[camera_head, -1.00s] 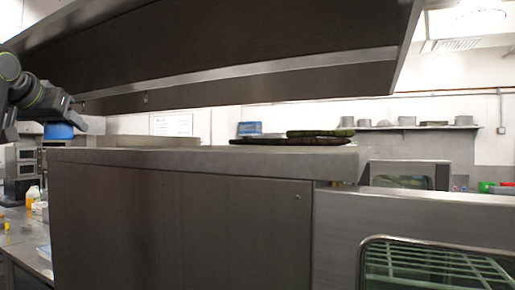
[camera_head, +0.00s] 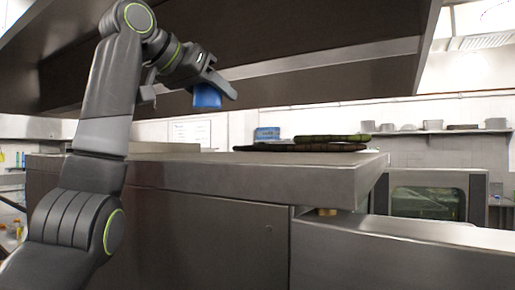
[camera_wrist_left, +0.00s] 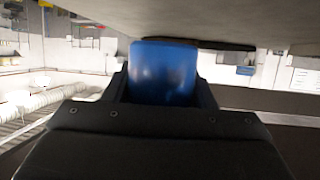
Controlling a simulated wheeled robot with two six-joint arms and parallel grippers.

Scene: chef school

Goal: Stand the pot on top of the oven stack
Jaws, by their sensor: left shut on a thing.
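My left gripper (camera_head: 215,88) is shut on a small blue pot (camera_head: 206,98) and holds it in the air under the dark hood. In the left wrist view the blue pot (camera_wrist_left: 163,72) sits between the fingers; its far side is hidden. A broad steel unit (camera_head: 170,172) with a flat top, seemingly the oven stack, fills the middle of the head view. The pot shows above the level of this top, with a visible gap; its exact depth over it is hard to tell. My right gripper is not in view.
A dark sloping hood (camera_head: 250,45) hangs low over the steel top. Flat dark green folded things (camera_head: 310,146) lie on the top's right part. A lower steel surface (camera_head: 400,245) is at the right front. A wall shelf (camera_head: 440,131) holds several pots behind.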

